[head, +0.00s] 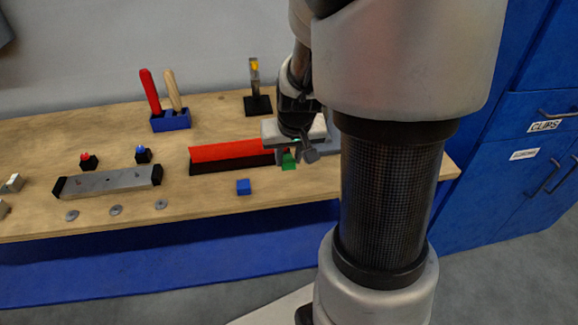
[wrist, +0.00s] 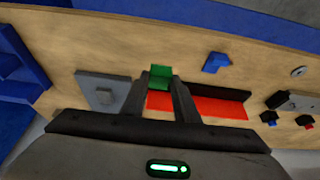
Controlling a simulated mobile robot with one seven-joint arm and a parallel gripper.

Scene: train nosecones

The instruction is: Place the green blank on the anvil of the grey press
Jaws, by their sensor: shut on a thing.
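The green blank (head: 289,161) is a small green block held between the fingertips of my gripper (head: 292,152). In the wrist view the green blank (wrist: 160,71) sits at the ends of the two dark fingers of my gripper (wrist: 160,80), which are shut on it. The grey press (wrist: 95,80) shows in the wrist view just left of the fingers, as a grey plate with a small raised square (wrist: 104,97) that may be the anvil. In the head view my arm hides most of the press. I cannot tell the blank's height above the bench.
A red bar on a black base (head: 232,152) lies just left of my gripper. A blue block (head: 243,187) is in front. A blue holder (head: 170,121) with two handles and a black stand (head: 257,105) are behind. A grey bar (head: 108,182) and several discs lie left.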

